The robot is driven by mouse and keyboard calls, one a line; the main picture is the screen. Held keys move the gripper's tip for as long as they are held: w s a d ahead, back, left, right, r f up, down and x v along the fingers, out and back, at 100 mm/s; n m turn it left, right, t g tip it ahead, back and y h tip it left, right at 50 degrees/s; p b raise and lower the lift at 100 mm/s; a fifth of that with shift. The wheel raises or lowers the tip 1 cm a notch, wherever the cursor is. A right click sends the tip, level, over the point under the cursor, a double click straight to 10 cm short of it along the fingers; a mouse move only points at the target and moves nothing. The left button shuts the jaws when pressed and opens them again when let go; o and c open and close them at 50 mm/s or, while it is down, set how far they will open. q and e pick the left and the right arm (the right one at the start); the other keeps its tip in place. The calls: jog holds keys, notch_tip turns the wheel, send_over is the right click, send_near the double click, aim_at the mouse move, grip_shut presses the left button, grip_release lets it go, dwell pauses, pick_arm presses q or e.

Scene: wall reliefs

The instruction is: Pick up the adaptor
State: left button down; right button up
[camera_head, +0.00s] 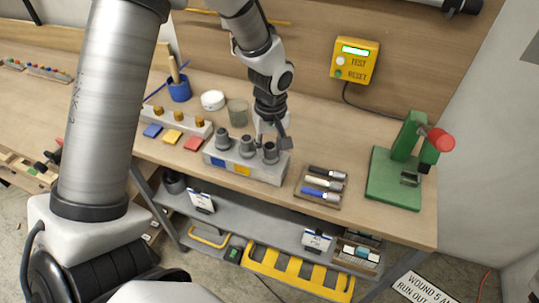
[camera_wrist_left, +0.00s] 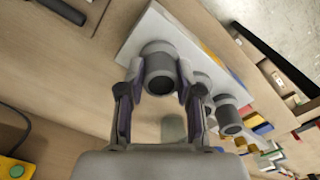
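Three grey cylindrical adaptors stand upright in a row on a pale block (camera_head: 240,169) with blue and yellow labels on its front. The rightmost adaptor (camera_head: 270,154) is directly below my left gripper (camera_head: 272,142). In the left wrist view this adaptor (camera_wrist_left: 160,73) appears between the two spread fingertips of my left gripper (camera_wrist_left: 160,90), its dark round opening facing the camera. I cannot tell whether the fingers touch it. The middle adaptor (camera_head: 246,148) and the left adaptor (camera_head: 223,140) stand beside it. My right gripper is out of view.
A tray of marker-like tools (camera_head: 322,186) and a green press with a red knob (camera_head: 396,177) stand to the right. A glass (camera_head: 237,112), a white round container (camera_head: 212,100) and a blue cup (camera_head: 179,90) stand behind. A yellow test box (camera_head: 354,61) hangs on the wall.

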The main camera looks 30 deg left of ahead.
pick_arm(q)
jog(key=shift+w+d+f, duration=0.1)
jog(key=shift+w+f, duration=0.1)
notch_tip(320, 180, up, 11)
jog(key=shift+s+f, duration=0.1)
notch_tip(320, 180, up, 4)
jog(key=p, duration=0.3)
jog(key=shift+f, duration=0.1)
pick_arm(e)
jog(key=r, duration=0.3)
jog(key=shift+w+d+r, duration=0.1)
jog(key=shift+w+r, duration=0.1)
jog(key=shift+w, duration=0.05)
